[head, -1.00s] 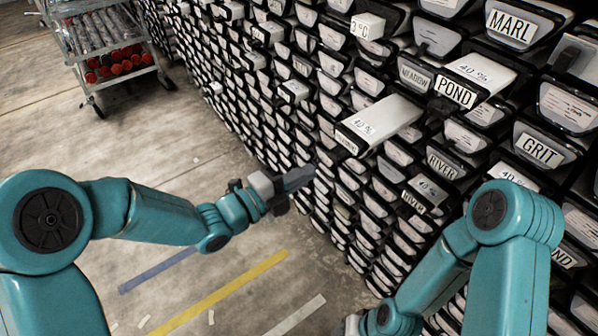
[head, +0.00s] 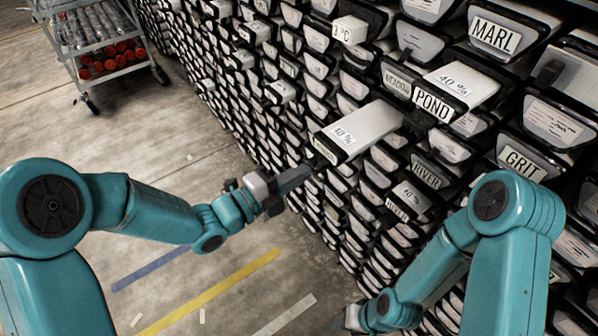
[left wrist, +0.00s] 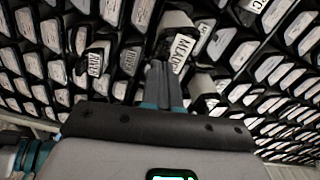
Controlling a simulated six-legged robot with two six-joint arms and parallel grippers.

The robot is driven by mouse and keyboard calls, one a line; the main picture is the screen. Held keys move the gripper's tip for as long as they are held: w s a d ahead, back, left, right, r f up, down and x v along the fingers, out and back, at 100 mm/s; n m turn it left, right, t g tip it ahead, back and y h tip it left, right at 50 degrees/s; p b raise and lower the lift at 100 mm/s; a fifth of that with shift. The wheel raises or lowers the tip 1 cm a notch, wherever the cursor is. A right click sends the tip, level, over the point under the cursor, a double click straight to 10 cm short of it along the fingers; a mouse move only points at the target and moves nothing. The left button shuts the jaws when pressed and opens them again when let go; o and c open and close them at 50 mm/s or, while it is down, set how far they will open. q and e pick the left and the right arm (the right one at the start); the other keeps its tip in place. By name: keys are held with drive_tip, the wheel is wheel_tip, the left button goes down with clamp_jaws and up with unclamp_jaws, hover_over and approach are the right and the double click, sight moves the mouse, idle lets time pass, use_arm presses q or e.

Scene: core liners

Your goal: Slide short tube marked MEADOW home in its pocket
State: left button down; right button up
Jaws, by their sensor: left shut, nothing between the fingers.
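A pale tube (head: 362,126) with a "40 %" label sticks far out of the rack in the head view. The print on its dark-framed end is too small to read there. A plate reading MEADOW (head: 397,83) sits in the rack beside the POND tube. In the left wrist view, a tilted plate that seems to read MEADOW (left wrist: 183,50) is on a tube end just beyond my fingers. My left gripper (head: 292,178) is shut and empty, just left of and below the pale tube's end. My right gripper (head: 350,318) is low at the bottom edge, its fingers unclear.
The POND tube (head: 462,82) and a RIVER tube (head: 412,196) also stick out of the rack, as do several smaller ends. A wheeled cart (head: 100,45) with red-capped tubes stands at the far left. The floor (head: 120,130) between cart and rack is clear.

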sight(325, 160)
use_arm(q)
drive_tip(key=shift+w+d+f, duration=0.1)
drive_tip(key=shift+w+d, duration=0.05)
drive_tip(key=shift+w, duration=0.05)
idle(0.4)
drive_tip(key=shift+w+d+b, duration=0.25)
drive_tip(key=shift+d+b, duration=0.2)
drive_tip(key=shift+b, duration=0.05)
drive_tip(key=shift+b+x, duration=1.1)
drive_tip(key=shift+x, duration=1.1)
drive_tip(key=shift+b+x, duration=1.35)
drive_tip(key=shift+x, duration=1.75)
drive_tip(key=shift+a, duration=0.1)
drive_tip(key=shift+b+v, duration=0.65)
drive_tip(key=shift+v, duration=0.55)
drive_tip(key=shift+s+a, duration=0.25)
drive_tip(key=shift+s, duration=0.05)
